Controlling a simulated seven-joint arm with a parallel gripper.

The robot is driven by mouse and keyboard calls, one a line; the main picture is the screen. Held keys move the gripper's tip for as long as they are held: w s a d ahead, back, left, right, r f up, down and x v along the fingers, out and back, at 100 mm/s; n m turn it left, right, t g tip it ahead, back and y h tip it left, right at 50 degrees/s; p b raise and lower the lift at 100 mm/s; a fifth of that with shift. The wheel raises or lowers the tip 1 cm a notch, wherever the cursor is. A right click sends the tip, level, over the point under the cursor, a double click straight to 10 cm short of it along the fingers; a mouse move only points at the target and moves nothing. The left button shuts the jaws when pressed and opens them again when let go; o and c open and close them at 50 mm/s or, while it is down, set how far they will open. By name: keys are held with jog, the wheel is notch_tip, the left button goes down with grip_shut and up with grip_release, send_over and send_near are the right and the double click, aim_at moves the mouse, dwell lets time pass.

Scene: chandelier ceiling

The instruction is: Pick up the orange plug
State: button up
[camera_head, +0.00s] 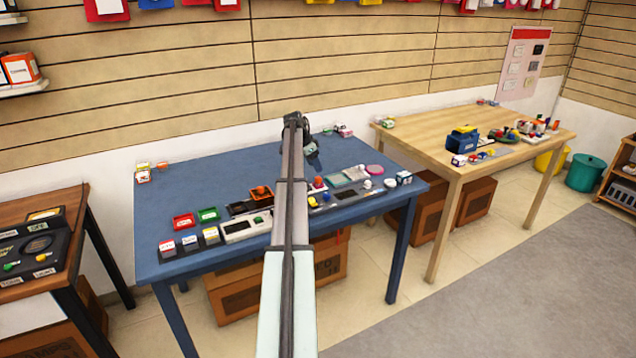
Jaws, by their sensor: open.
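A small orange piece (261,190), which may be the orange plug, sits on a dark holder in the middle of the blue table (220,163), just left of my arm. Its exact shape is too small to tell. My gripper (313,161) is at the far end of my arm, above the back part of the blue table. It is up and to the right of the orange piece, apart from it, open, with nothing seen in it. My arm runs up the middle of the picture and hides part of the table.
A white panel (245,227) is in front. A pink disc (374,170) and several small items lie to the right. The table's back left is largely clear. A wooden table (420,133) stands right.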

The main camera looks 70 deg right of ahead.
aim_at(319, 177)
jog(key=shift+a+x, duration=0.2)
jog(key=shift+x, duration=1.35)
jog(key=shift+a+x, duration=0.2)
jog(key=shift+x, duration=1.35)
jog(key=shift+w+f, duration=0.15)
grip_shut()
